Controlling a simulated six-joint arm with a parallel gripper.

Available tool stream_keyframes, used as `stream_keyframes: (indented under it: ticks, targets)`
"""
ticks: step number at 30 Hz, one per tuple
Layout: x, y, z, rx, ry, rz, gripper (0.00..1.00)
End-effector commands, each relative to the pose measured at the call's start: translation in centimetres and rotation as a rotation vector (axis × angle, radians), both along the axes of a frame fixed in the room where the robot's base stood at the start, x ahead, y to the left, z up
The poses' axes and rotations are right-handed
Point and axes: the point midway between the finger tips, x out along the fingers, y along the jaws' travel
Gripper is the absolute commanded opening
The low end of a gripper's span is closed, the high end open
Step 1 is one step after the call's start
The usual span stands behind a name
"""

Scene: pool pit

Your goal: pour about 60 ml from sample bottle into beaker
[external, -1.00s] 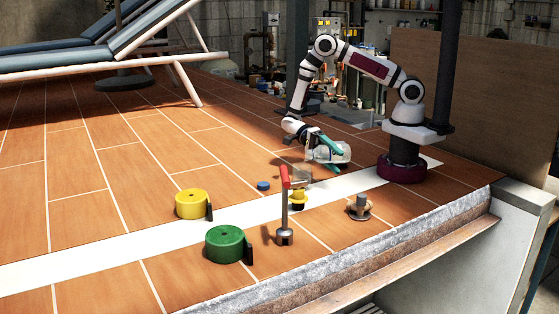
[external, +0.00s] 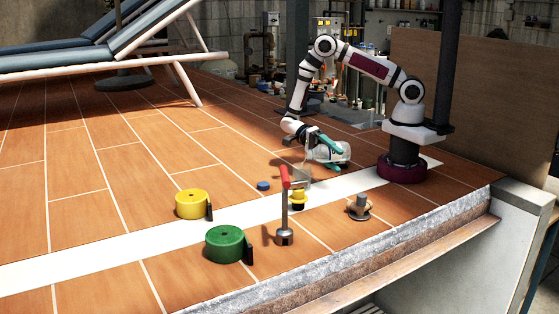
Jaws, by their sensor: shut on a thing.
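My gripper (external: 330,153), with teal fingers, is shut on the sample bottle (external: 341,153), a clear or whitish bottle. The bottle lies tipped over nearly on its side in the air, with its mouth end toward the left. The clear beaker (external: 302,177) stands on the tiles below and left of the bottle's mouth. The beaker is partly behind a small yellow-and-black object. Whether liquid is flowing and how full the beaker is are too small to tell.
A red-handled upright tool (external: 285,205) and the yellow-and-black object (external: 298,197) stand in front of the beaker. A blue cap (external: 263,185) lies to its left.

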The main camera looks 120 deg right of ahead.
Motion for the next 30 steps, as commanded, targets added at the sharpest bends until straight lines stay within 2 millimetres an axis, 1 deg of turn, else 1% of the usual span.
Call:
stream_keyframes:
  ticks: [28, 29, 30]
  targets:
    - [0.10, -0.02, 0.48, 0.021, 0.056, 0.000, 0.05]
    - [0.07, -0.02, 0.38, 0.017, 0.044, 0.000, 0.05]
    - [-0.15, 0.07, -0.38, -0.018, -0.047, -0.002, 0.05]
